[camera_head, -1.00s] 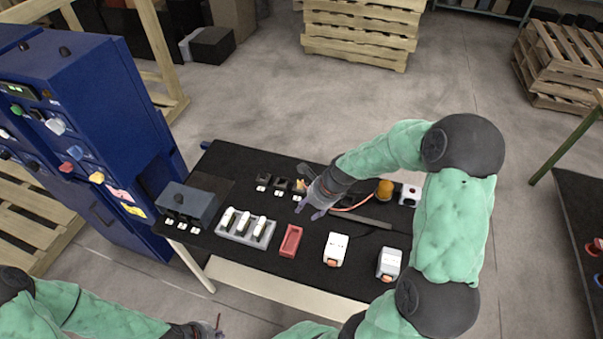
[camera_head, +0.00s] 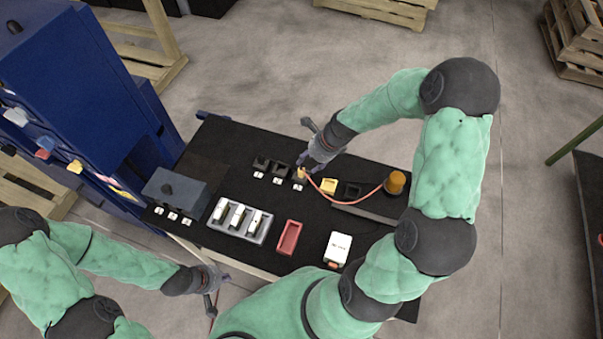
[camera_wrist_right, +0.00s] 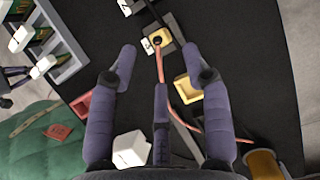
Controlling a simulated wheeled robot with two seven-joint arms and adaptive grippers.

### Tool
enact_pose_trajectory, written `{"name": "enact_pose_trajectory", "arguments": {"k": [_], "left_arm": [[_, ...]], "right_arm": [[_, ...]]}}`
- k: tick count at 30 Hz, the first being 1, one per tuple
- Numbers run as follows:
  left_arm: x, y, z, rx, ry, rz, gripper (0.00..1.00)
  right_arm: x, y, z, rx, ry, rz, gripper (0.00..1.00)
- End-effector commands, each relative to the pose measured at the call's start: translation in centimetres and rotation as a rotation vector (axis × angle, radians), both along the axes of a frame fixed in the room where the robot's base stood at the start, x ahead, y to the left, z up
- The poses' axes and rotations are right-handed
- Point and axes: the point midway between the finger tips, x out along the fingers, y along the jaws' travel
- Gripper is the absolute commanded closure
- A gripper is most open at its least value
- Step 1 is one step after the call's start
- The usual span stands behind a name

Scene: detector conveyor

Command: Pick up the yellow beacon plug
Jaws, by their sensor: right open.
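The yellow beacon plug (camera_head: 300,173) sits at the right end of a row of dark sockets on the black table. An orange-red cord runs from it to the orange beacon (camera_head: 395,183). In the right wrist view the plug (camera_wrist_right: 161,37) lies ahead, roughly centred between the fingers. My right gripper (camera_head: 310,163) is open and empty, close to the plug; contact does not show. In its wrist view the gripper (camera_wrist_right: 160,58) has its fingers spread either side of the cord. My left gripper (camera_head: 213,292) is off the table's front edge; its jaws are too small to read.
A yellow socket (camera_head: 329,185) lies right of the plug. A grey tray (camera_head: 262,236) of white-topped pieces, a red tray (camera_head: 289,237) and a white device (camera_head: 338,247) stand in front. A grey box (camera_head: 179,188) is at the left, beside the blue cabinet (camera_head: 70,95).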

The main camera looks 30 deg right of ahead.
Motion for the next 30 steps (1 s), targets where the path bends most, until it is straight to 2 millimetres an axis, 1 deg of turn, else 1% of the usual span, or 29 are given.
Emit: {"name": "enact_pose_trajectory", "arguments": {"k": [1, 8, 16, 19, 24, 25, 26, 27, 30], "left_arm": [[0.0, 0.0, -0.3, 0.000, 0.000, 0.000, 1.00], [0.0, 0.0, -0.8, 0.000, -0.001, 0.000, 1.00], [0.0, 0.0, -2.3, 0.000, -0.001, 0.000, 1.00], [0.0, 0.0, -2.4, 0.000, -0.001, 0.000, 1.00], [0.0, 0.0, -2.2, 0.000, -0.001, -0.001, 1.00], [0.0, 0.0, -2.2, 0.000, -0.001, 0.000, 1.00], [0.0, 0.0, -2.2, 0.000, -0.001, -0.001, 1.00], [0.0, 0.0, -2.2, 0.000, -0.001, -0.001, 1.00], [0.0, 0.0, -2.2, 0.000, -0.001, 0.000, 1.00]], "right_arm": [[0.1, 0.2, -0.7, 0.001, 0.002, 0.001, 0.51], [0.6, 0.6, -2.0, 0.001, 0.001, 0.000, 0.51], [1.6, 1.6, -5.4, 0.001, 0.001, 0.000, 0.51], [1.8, 1.7, -5.8, 0.000, 0.000, 0.000, 0.51], [1.9, 1.7, -5.7, -0.001, -0.001, 0.000, 0.51], [1.9, 1.7, -5.7, -0.001, -0.001, 0.000, 0.54], [1.9, 1.7, -5.7, -0.001, -0.001, 0.000, 0.62], [1.8, 1.7, -5.7, -0.001, -0.001, 0.000, 0.74], [1.9, 1.7, -5.7, -0.001, -0.001, 0.000, 1.00]]}}
